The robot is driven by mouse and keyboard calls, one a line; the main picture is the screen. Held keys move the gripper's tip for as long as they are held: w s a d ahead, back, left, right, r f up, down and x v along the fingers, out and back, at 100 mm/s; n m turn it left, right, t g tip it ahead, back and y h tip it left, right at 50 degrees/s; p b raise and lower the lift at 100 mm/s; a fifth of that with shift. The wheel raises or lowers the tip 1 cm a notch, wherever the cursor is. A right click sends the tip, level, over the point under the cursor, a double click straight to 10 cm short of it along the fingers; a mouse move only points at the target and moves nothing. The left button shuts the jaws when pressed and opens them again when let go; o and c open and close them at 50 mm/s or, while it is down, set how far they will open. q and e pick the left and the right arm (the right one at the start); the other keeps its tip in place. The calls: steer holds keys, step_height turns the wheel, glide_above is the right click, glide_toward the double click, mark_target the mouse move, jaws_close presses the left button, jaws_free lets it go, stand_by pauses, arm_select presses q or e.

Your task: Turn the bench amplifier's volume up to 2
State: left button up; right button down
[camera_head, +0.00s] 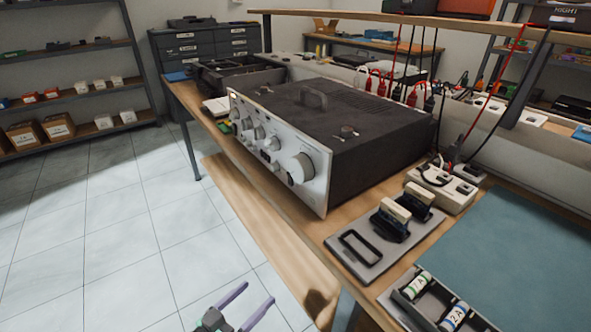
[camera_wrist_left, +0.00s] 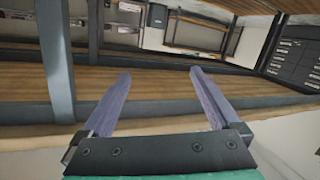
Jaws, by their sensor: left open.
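The bench amplifier (camera_head: 345,127) stands on the wooden bench, with a dark top, a carry handle and a silver front panel facing left. Its largest knob (camera_head: 299,168) is at the near end of the panel, with several smaller knobs farther along. The scale marks are too small to read. My left gripper (camera_head: 252,297) is open and empty, low over the floor in front of the bench and well apart from the amplifier. Its two purple fingers also show in the left wrist view (camera_wrist_left: 158,88), with the bench's edge and legs beyond. My right gripper is out of view.
A grey tray (camera_head: 358,268) with dark holders and a fuse box (camera_head: 398,298) lie on the near bench. A power strip (camera_head: 440,188) and hanging test leads (camera_head: 411,65) are beside the amplifier. The tiled floor (camera_head: 110,230) left of the bench is clear.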

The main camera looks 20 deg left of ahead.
arm_select(q)
step_height(320, 180, up, 24)
steer(key=a+m+h+p, duration=0.3)
steer(key=p, duration=1.1)
steer(key=m+g+h+p, duration=0.1)
steer(key=h+p, duration=0.2)
steer(key=p, duration=0.1)
glide_toward(295, 170)
steer(key=p+x, duration=0.1)
steer(key=x, duration=0.6)
steer(key=shift+w+d+r, duration=0.15)
steer(key=shift+w+d, duration=0.45)
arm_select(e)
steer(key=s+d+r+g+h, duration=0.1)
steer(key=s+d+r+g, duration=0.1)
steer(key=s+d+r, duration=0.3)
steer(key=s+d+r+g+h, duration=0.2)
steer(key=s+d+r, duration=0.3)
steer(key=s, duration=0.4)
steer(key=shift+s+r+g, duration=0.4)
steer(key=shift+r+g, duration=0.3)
arm_select(q)
steer(key=c, duration=1.4)
